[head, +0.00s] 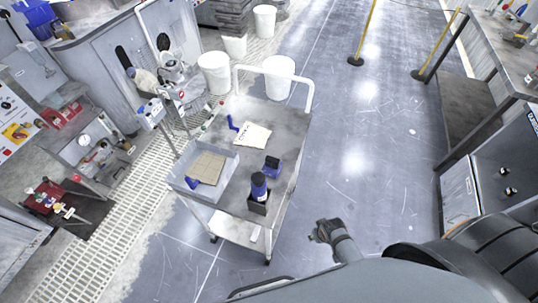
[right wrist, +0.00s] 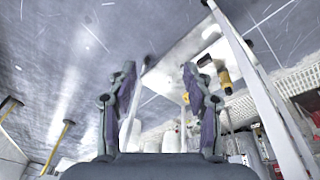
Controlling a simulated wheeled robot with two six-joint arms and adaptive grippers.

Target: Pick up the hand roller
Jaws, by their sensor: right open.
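A small blue item with a bent handle (head: 232,123) lies on the grey metal cart (head: 262,117), beside a white sheet of paper (head: 253,136). It may be the hand roller, but it is too small to be sure. A blue block-like item (head: 271,166) sits nearer the cart's right edge. My right gripper (head: 325,232) is off the cart's near right side, over the floor, apart from everything on it. In the right wrist view its two fingers (right wrist: 162,108) are spread with nothing between them. My left gripper is not in view.
A pale tray (head: 225,186) with a brown pad (head: 207,167) stands on the cart's left part. A dark blue bottle (head: 259,186) stands in a black holder at its near corner. White bins stand behind. A dark workbench (head: 480,50) is at right; open floor lies between.

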